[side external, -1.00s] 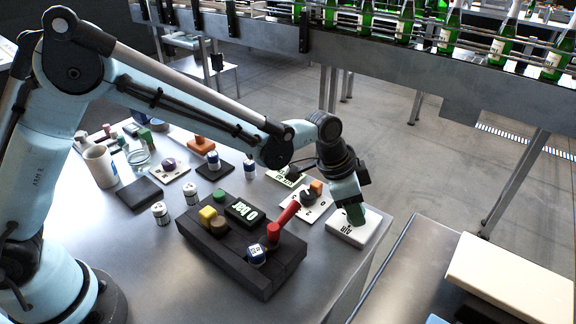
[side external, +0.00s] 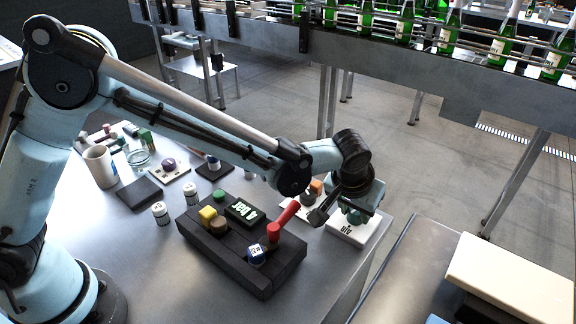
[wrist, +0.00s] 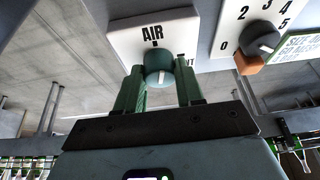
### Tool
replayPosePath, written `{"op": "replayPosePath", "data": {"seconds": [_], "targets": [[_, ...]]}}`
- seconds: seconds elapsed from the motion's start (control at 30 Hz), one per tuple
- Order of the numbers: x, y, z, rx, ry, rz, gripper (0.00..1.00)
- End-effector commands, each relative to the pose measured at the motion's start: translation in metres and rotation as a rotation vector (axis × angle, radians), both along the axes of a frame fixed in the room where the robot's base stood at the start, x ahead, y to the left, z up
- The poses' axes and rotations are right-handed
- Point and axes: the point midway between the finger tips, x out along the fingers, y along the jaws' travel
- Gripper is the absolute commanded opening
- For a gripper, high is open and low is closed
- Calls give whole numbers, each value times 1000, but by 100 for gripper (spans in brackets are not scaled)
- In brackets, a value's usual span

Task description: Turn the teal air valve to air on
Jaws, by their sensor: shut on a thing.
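The teal air valve (wrist: 158,62) is a round knob on a white plate (wrist: 125,40) marked "AIR", with a dark tick under the letters. A white pointer mark on the knob faces down in the wrist view, away from the letters. My gripper (wrist: 160,85) has its green fingers on either side of the knob and is shut on it. In the side view the plate (side external: 345,232) lies at the table's right edge, with my gripper (side external: 356,214) over it. The knob is mostly hidden there, and part of the plate's lettering is covered by a finger.
A numbered dial plate with a dark knob (wrist: 259,39) is close beside the air plate.

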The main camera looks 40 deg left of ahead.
Motion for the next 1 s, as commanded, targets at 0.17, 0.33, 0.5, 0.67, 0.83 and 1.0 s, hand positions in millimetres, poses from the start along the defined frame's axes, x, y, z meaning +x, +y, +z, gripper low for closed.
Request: {"op": "replayPosePath", "data": {"seconds": [0.17,0.33,0.5,0.67,0.83,1.0], "targets": [[0,-1,0,0,1,116,6],[0,-1,0,-1,1,195,6],[0,-2,0,0,1,238,6],[0,-2,0,-2,1,254,6],[0,-2,0,-2,1,257,6],[0,-2,0,-2,2,257,6]]}}
